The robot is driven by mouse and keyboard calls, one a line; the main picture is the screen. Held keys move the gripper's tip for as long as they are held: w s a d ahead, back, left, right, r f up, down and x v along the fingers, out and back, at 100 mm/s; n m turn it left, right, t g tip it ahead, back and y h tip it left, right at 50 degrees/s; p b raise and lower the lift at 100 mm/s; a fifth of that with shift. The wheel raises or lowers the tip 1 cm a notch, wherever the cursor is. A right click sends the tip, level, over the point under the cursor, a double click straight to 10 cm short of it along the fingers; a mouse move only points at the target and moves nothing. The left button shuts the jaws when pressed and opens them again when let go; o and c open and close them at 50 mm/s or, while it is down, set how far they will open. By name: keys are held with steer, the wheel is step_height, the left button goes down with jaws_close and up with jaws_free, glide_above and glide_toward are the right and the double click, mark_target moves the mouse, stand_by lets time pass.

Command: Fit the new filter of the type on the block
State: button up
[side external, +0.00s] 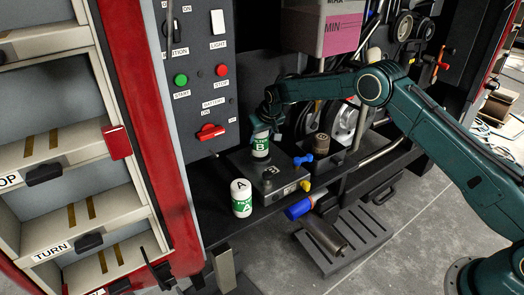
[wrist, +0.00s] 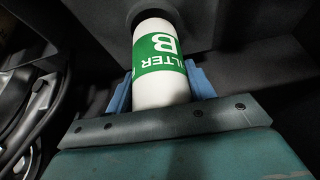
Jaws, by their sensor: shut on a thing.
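My gripper (side external: 264,127) is shut on a white filter with a green band marked B (side external: 261,146). The filter is roughly upright over the left part of the dark block (side external: 270,184). In the wrist view, filter B (wrist: 159,80) sits between my blue fingertips (wrist: 160,85), and its far end is at a dark round part. I cannot tell whether it is seated or just touching. A second white filter with a green band, marked A (side external: 242,200), stands on the ledge left of the block.
Blue (side external: 302,160) and yellow (side external: 305,186) fittings are at the block's right side. A brown capped cylinder (side external: 322,146) stands behind. A blue-ended cylinder (side external: 299,209) and a brown-grey cylinder (side external: 325,236) lie near the slatted step (side external: 362,238). A switch panel (side external: 200,100) rises at left.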

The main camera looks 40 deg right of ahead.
steer(key=shift+f, duration=1.35)
stand_by(1.2)
steer(key=o, duration=1.5)
steer(key=shift+f, duration=0.1)
steer(key=shift+r, duration=0.2)
steer(key=shift+v, duration=3.9)
steer(key=shift+s, duration=0.1)
steer(key=v, duration=1.3)
steer(key=shift+s+a+r, duration=0.1)
steer(key=shift+s+r, duration=0.05)
steer(key=shift+r, duration=0.2)
